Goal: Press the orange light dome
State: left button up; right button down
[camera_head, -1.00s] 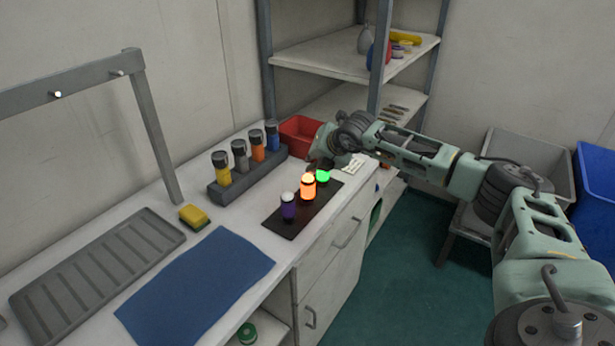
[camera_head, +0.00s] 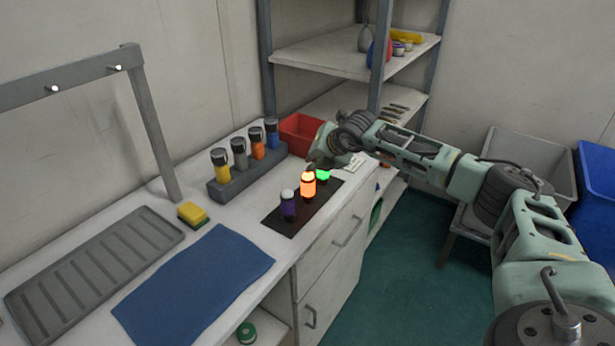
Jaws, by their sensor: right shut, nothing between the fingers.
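The orange light dome (camera_head: 308,186) glows on a dark panel (camera_head: 283,226) on the white counter. A purple dome (camera_head: 288,206) with a pale top stands nearer to me on the panel. A green lit dome (camera_head: 323,176) stands behind the orange one and is partly hidden. My right gripper (camera_head: 315,166) is shut and empty, pointing down just above and behind the orange dome, close over the green one. Its fingertips are small in the picture, and I cannot tell whether they touch a dome. My left gripper is not in view.
A grey rack (camera_head: 244,178) of several coloured canisters stands left of the panel. A red bin (camera_head: 300,132) is behind it. A yellow sponge (camera_head: 193,214), a blue mat (camera_head: 190,290) and a grey grooved tray (camera_head: 95,268) lie at left. Shelves stand behind.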

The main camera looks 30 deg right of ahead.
jog(key=shift+f, duration=0.2)
dwell(0.6)
jog(key=shift+r, duration=0.65)
notch_tip(320, 180, up, 6)
jog(key=p, duration=0.1)
jog(key=shift+p, duration=0.4)
